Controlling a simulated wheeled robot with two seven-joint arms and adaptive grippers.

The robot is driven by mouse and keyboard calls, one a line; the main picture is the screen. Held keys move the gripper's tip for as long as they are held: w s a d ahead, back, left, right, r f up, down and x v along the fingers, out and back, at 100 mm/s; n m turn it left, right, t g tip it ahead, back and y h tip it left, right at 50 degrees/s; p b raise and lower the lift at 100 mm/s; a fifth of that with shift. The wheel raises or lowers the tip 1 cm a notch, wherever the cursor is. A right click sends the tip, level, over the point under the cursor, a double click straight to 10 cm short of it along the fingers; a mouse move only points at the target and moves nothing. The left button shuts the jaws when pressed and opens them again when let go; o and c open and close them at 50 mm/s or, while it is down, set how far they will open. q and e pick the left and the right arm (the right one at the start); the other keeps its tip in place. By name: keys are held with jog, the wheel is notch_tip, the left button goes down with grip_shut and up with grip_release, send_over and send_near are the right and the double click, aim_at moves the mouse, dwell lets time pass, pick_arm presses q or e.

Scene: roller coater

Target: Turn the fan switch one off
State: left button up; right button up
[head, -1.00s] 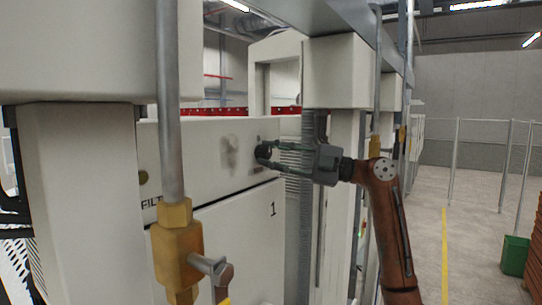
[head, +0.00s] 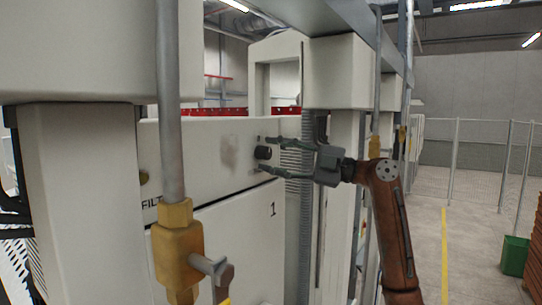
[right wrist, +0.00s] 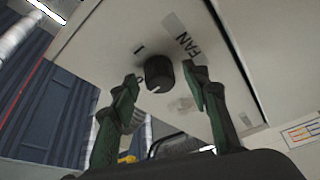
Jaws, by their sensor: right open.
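The fan switch is a round black knob (head: 263,153) on the pale front panel (head: 205,150). In the right wrist view the knob (right wrist: 159,73) shows a short white mark near its lower edge. The word FAN is printed on its right and an I mark on its upper left. My right gripper (head: 264,156) is open, with one finger above the knob and one below in the head view. In the right wrist view its green fingertips (right wrist: 160,78) stand on either side of the knob, with visible gaps. My left gripper is not in view.
A grey vertical pipe with a brass valve (head: 176,245) stands in the left foreground. A pale panel marked 1 (head: 235,245) lies below the switch panel. A pale post (head: 340,200) stands behind my right gripper. Open floor (head: 470,245) lies to the right.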

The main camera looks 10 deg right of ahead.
jog(key=v, duration=1.1)
jog(key=shift+d, duration=0.35)
